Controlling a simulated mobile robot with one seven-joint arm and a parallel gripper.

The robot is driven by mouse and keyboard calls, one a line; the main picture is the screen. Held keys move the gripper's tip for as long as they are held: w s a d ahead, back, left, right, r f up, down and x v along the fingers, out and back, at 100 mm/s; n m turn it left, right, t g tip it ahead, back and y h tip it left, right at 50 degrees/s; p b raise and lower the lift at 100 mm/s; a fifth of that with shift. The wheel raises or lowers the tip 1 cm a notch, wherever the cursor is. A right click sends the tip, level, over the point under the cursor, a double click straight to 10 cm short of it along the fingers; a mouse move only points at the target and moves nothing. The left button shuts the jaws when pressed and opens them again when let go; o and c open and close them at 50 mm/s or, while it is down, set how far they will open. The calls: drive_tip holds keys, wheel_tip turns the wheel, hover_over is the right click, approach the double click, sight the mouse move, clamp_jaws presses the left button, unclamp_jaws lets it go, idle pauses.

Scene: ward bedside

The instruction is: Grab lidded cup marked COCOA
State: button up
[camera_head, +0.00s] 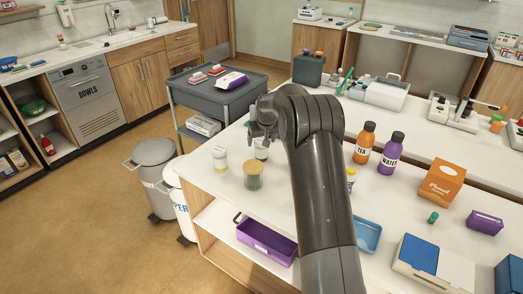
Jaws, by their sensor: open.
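Three small containers stand upright near the left end of the white counter (205,190). One is a pale cup (220,160) with a yellowish band.
An orange TEA bottle (364,143) and a purple WATER bottle (391,155) stand right of my arm. A grey trolley (218,93) stands behind, and bins (154,176) stand left. The counter's left front corner is clear.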

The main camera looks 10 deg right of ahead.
sight(261, 153)
drive_tip(key=x, duration=0.3)
drive_tip(key=shift+s+d+f, duration=0.1)
drive_tip(key=shift+s+f, duration=0.05)
drive_tip(key=shift+f, duration=0.2)
drive_tip(key=shift+c, duration=0.4)
drive_tip(key=c, duration=1.1)
drive_tip(key=shift+r, duration=0.1)
